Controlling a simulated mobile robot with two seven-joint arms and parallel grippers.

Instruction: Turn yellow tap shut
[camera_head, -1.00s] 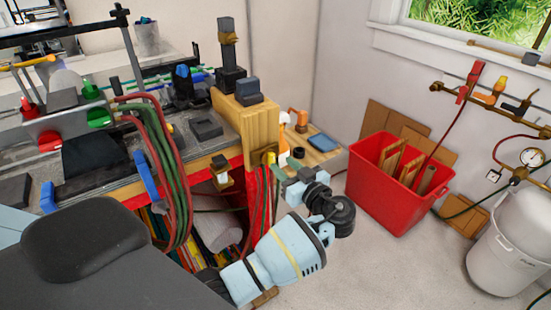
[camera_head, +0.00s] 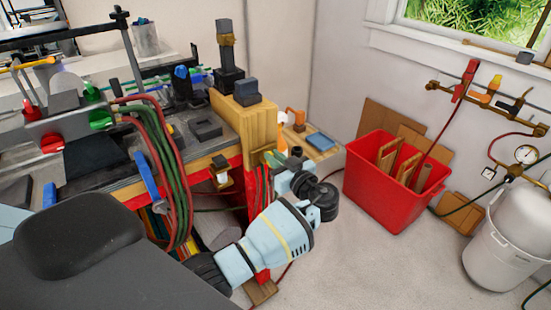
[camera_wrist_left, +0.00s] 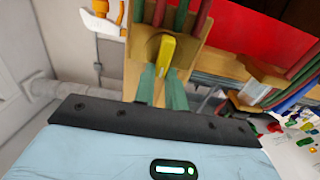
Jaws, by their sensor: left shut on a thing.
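The yellow tap (camera_wrist_left: 166,54) has a lever-like handle and sits on a wooden block in the left wrist view. Red and green hoses run beside it. My left gripper (camera_wrist_left: 162,84) has its two green fingers on either side of the handle's near end and is shut on it. In the head view my left gripper (camera_head: 271,158) is at the front corner of the bench, beside the wooden block, and largely hides the tap there. My right gripper is not in view.
The cluttered bench (camera_head: 135,186) and its hanging hoses (camera_head: 165,165) lie left of the gripper. A red bin (camera_head: 385,196) stands on the floor to the right, with a white tank (camera_head: 508,240) beyond. Floor between arm and bin is clear.

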